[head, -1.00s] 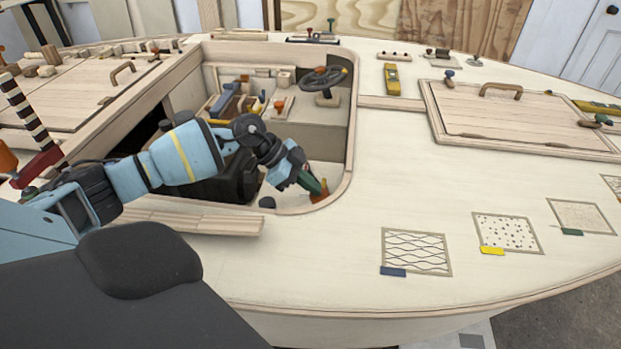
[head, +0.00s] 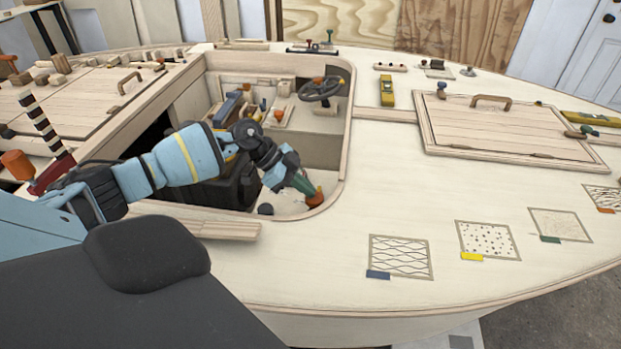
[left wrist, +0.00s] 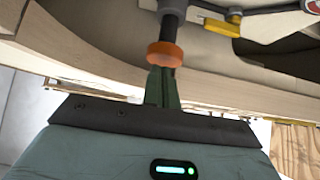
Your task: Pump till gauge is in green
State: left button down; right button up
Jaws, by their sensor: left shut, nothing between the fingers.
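My left gripper (head: 307,188) reaches down into the open cockpit of the plywood hull, near its front right corner. Its green fingers are shut with nothing between them. An orange knob (head: 316,198) is right at the fingertips in the head view. The left wrist view shows an orange knob (left wrist: 165,54) on a dark shaft (left wrist: 171,28), just beyond the closed fingers (left wrist: 162,88). I cannot tell whether the fingers touch it. No gauge face can be made out in either view. My right gripper is not in view.
The cockpit's wooden rim (head: 349,140) runs close beside the gripper. A steering wheel (head: 322,88) stands farther in. A hatch with a handle (head: 492,100) and several textured patches lie on the deck.

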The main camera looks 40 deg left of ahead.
pick_arm(q)
jog(key=v, duration=1)
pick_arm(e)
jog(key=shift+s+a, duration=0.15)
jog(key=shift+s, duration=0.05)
pick_arm(q)
jog(key=shift+w, duration=0.15)
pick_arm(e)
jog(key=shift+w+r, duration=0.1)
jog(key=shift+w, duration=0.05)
